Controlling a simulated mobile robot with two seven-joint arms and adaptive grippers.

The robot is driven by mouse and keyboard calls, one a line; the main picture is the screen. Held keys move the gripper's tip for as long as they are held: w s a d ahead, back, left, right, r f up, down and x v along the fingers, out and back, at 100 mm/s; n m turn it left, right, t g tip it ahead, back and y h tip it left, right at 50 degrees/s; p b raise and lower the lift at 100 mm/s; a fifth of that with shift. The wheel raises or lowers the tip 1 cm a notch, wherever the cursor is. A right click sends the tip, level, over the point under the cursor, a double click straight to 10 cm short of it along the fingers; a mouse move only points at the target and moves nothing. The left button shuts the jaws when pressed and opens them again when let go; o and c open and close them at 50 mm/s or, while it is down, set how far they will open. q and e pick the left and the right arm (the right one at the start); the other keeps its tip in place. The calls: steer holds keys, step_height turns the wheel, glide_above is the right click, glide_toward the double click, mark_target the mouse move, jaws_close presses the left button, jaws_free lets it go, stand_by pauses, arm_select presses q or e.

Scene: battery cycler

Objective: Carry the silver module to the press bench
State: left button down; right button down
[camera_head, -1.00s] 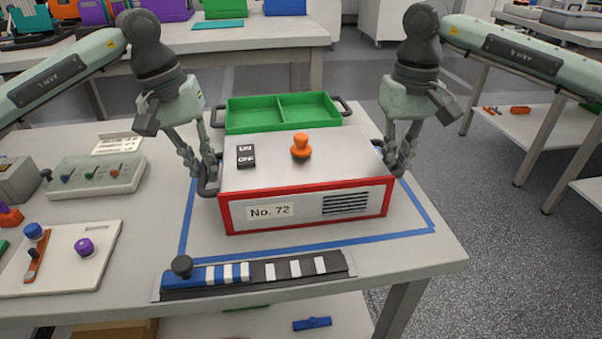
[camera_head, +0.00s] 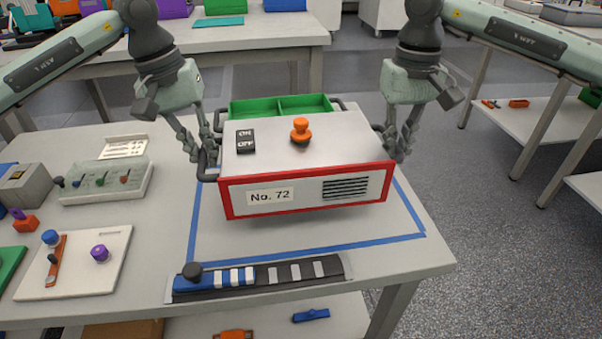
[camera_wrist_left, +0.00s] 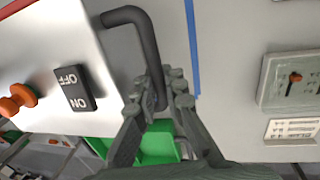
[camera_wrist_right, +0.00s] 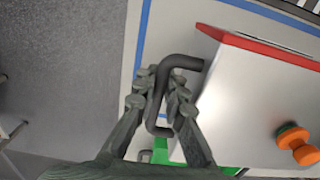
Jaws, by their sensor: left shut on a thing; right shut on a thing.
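The silver module (camera_head: 305,165) has a red-framed front marked "No. 72", an ON/OFF switch and an orange knob on top. It hangs a little above the table, over the blue tape outline. My left gripper (camera_head: 208,160) is shut on its left dark handle, which shows in the left wrist view (camera_wrist_left: 145,40). My right gripper (camera_head: 398,148) is shut on the right handle, seen in the right wrist view (camera_wrist_right: 180,62). The module looks roughly level. I cannot tell which surface is the press bench.
A green two-part tray (camera_head: 280,106) stands behind the module. A black strip with blue and white blocks (camera_head: 260,276) lies at the table's front edge. A white board (camera_head: 75,262) and a control panel (camera_head: 105,181) are on the left. Grey floor (camera_head: 500,240) is clear on the right.

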stand_by(0.7)
